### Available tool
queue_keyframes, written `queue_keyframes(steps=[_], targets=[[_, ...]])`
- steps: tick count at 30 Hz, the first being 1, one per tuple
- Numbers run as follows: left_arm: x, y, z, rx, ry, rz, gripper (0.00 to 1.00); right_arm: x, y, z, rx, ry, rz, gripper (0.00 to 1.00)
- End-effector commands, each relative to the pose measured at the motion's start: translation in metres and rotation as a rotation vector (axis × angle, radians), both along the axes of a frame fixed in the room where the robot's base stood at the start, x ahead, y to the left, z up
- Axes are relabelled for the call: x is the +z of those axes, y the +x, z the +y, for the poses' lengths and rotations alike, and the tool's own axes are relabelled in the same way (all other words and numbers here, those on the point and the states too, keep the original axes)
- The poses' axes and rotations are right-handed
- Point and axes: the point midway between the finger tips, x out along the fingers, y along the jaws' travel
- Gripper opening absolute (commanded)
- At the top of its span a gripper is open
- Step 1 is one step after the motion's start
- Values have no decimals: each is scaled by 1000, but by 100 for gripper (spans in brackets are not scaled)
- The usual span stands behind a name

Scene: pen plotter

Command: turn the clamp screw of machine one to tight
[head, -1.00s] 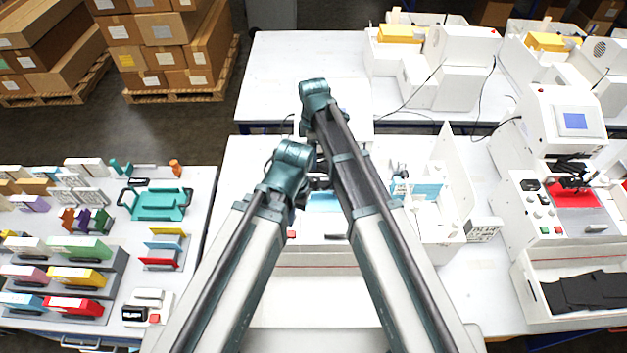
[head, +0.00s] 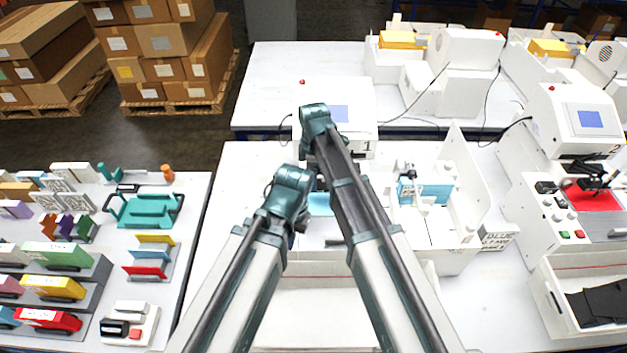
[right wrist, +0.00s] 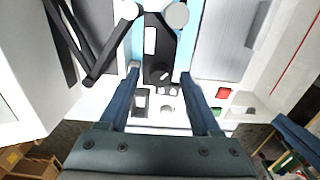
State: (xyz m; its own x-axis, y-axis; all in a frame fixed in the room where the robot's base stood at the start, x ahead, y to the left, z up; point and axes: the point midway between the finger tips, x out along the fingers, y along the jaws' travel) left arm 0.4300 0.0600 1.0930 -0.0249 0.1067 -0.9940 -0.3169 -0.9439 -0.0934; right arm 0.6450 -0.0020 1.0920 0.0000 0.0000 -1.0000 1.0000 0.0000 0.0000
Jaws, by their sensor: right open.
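Machine one (head: 312,92) is a white plotter with a blue screen and a "1" label, in the middle of the head view, partly hidden by my arms. In the right wrist view a dark round knob (right wrist: 160,74) with a pale mark, apparently the clamp screw, sits on the dark carriage (right wrist: 151,62) over a light-blue strip. My right gripper (right wrist: 160,72) is open, its two fingers apart on either side of the knob. I cannot tell whether they touch it. My left arm shows in the head view, but its gripper is hidden.
Red (right wrist: 224,93) and green buttons lie close to the right finger. A second plotter with a red bed (head: 594,198) stands at the right. A table at the left holds coloured blocks and a teal tray (head: 150,210). Cartons (head: 160,40) are stacked behind.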

Motion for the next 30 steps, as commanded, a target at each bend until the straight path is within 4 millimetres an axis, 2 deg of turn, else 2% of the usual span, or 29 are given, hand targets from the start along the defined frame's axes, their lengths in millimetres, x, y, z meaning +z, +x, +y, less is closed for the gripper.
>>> queue_keyframes(steps=[4,12,15,23,30], targets=[[1,0,0,0,0,0,0,1,0,0,0,0,0,62],[1,0,0,0,0,0,0,1,0,0,0,0,0,14],[1,0,0,0,0,0,0,1,0,0,0,0,0,0],[1,0,0,0,0,0,0,1,0,0,-10,0,0,0],[1,0,0,0,0,0,0,1,0,0,-103,0,0,0]])
